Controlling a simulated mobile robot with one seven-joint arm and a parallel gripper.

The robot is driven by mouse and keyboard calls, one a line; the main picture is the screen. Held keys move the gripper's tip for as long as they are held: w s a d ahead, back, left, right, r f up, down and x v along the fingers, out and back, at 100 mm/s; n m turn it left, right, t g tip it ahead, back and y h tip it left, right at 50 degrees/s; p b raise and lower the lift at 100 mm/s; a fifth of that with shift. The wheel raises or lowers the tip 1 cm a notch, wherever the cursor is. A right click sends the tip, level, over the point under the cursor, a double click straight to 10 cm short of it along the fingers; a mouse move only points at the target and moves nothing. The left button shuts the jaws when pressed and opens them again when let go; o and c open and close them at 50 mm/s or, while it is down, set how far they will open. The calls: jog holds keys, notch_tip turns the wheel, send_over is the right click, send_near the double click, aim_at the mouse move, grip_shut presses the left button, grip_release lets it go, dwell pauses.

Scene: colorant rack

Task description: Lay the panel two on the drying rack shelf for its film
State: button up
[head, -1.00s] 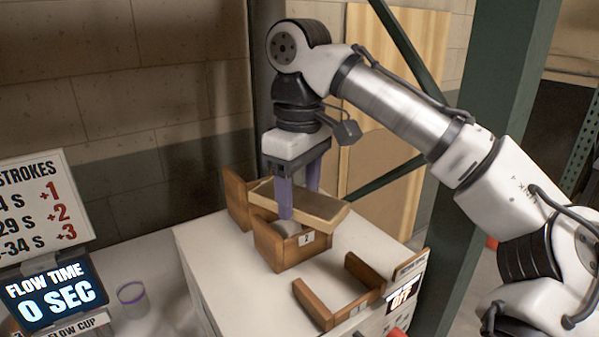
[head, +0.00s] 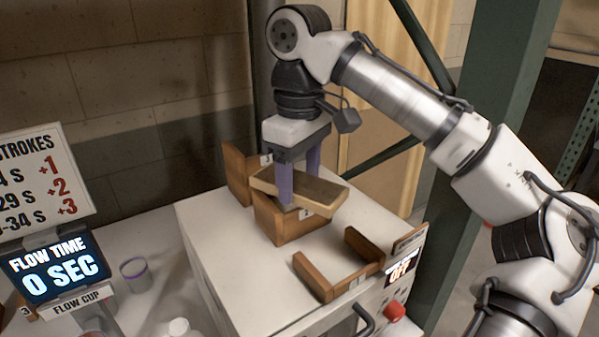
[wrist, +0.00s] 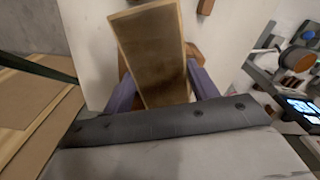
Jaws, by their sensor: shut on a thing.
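My gripper (head: 299,186) is shut on a flat wooden panel (head: 318,191), with one purple finger on each side of it. The panel has a dark brown face and a pale edge. In the wrist view the panel (wrist: 152,55) lies between the two fingers (wrist: 163,90), slightly turned. In the head view it is over the wooden holder marked 2 (head: 283,222) and hides part of that holder's top and label. I cannot tell whether panel and holder touch. No drying rack shelf can be made out for certain.
The holder stands on a white cabinet (head: 222,240). An empty wooden holder (head: 318,283) is at the cabinet's front, near an OFF display (head: 401,286) and a red knob (head: 394,312). A green post (head: 478,150) rises close on the right. A flow time screen (head: 52,278) is at left.

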jog(key=shift+f, duration=0.4)
jog(key=o, duration=1.2)
